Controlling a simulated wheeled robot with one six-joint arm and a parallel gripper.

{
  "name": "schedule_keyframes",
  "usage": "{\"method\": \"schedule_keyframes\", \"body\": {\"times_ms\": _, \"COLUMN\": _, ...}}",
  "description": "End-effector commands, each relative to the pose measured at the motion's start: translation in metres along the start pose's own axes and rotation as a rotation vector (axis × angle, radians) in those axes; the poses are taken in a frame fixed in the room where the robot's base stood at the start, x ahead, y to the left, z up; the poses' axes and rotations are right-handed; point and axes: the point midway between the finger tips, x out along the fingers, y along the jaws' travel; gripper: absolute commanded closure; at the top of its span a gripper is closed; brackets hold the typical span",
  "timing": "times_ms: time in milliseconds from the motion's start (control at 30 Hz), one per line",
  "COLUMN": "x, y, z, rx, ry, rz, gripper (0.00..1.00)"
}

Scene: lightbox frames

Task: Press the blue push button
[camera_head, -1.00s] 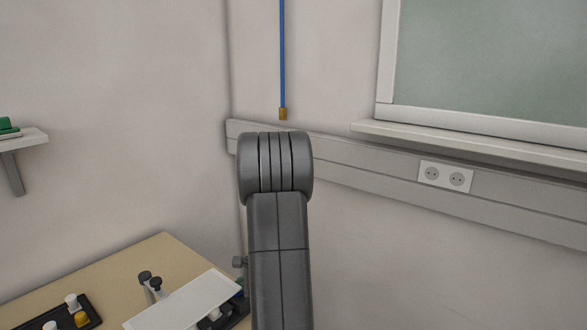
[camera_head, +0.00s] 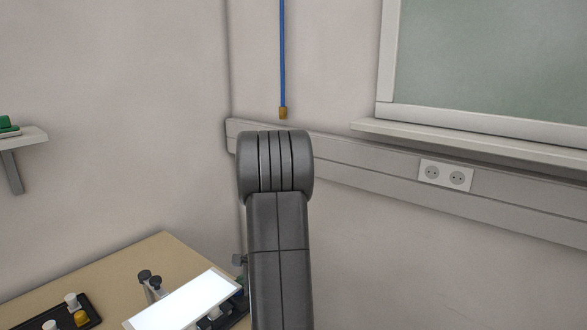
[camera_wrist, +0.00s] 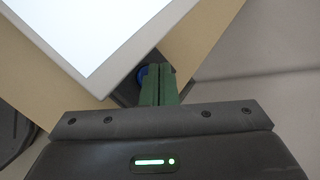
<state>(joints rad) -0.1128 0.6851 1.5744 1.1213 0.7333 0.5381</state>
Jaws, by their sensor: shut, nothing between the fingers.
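The blue push button (camera_wrist: 142,75) shows in the wrist view as a small round blue shape on a dark base beside the lightbox corner. My gripper's green fingers (camera_wrist: 159,68) are shut with nothing between them. Their tips overlap the button's right side in the picture and hide part of it; I cannot tell whether they touch it. The lightbox panel (camera_head: 184,303) glows bright white in the head view, and it also fills the upper left of the wrist view (camera_wrist: 85,30).
The wooden table (camera_head: 110,270) carries a dark tray (camera_head: 92,312) with white and yellow pieces at left. Dark-knobbed posts (camera_head: 146,277) stand by the panel's back edge. A shelf (camera_head: 30,138) is on the left wall. A blue cord (camera_head: 282,60) hangs behind my arm.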

Motion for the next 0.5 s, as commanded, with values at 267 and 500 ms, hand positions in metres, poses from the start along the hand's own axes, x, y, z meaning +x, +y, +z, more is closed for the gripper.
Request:
{"method": "schedule_keyframes", "body": {"times_ms": 267, "x": -0.011, "y": -0.008, "z": 0.008, "rx": -0.002, "ry": 0.000, "rz": -0.001, "gripper": 1.00}}
{"method": "schedule_keyframes", "body": {"times_ms": 500, "x": -0.028, "y": -0.021, "z": 0.020, "rx": -0.001, "ry": 0.000, "rz": -0.001, "gripper": 1.00}}
